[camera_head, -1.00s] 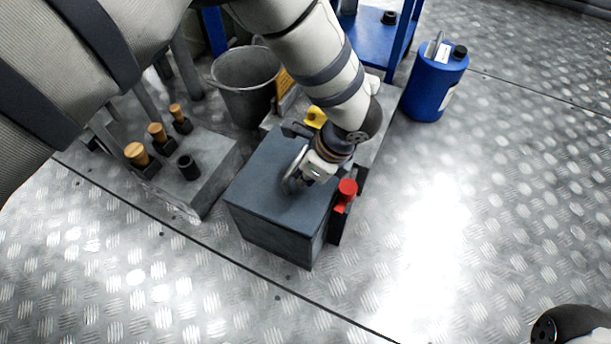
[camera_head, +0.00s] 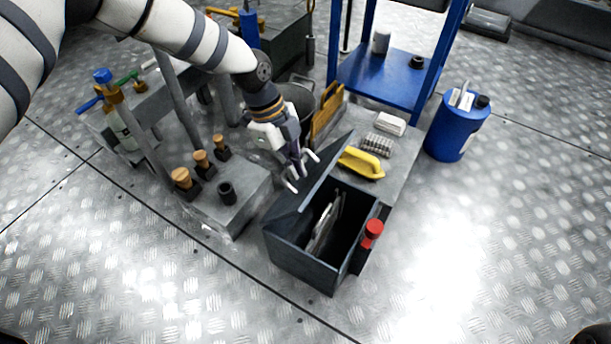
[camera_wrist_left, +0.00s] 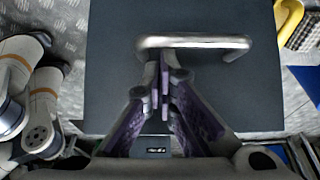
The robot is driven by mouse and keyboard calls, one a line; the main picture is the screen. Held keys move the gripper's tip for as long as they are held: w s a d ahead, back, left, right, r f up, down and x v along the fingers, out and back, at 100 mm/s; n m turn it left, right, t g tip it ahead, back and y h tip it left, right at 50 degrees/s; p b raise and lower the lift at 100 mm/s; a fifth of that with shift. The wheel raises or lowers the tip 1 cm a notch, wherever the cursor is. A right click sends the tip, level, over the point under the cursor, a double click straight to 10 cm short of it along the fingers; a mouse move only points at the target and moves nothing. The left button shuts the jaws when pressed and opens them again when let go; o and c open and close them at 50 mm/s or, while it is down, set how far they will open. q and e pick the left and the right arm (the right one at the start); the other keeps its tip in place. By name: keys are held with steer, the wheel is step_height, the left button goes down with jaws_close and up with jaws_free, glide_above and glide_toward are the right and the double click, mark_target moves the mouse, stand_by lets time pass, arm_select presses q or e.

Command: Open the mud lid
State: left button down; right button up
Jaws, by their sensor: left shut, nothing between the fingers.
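The dark grey box (camera_head: 304,262) stands on the floor with its mud lid (camera_head: 285,208) swung up and tilted toward the left. Its inside shows, with some thin grey and white pieces (camera_head: 325,225) in it. My left gripper (camera_head: 301,172) is at the lid's outer, left side. In the left wrist view the lid (camera_wrist_left: 115,70) fills the middle, with a silver bar handle (camera_wrist_left: 195,42) across it. My gripper's fingers (camera_wrist_left: 162,88) are shut and empty, close to the handle's bar; I cannot tell whether they touch it. My right gripper is out of view.
A red knob (camera_head: 373,230) sticks out at the box's right side. A yellow-handled brush (camera_head: 360,163) lies behind the box. A grey block with wooden-handled tools (camera_head: 182,178) stands to the left. A blue canister (camera_head: 452,132) stands at the right. The front floor is clear.

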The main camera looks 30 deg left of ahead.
mark_target(283, 172)
arm_select(q)
steer(key=shift+a+r, duration=0.15)
steer(key=shift+a, duration=1.75)
steer(key=shift+r, duration=0.1)
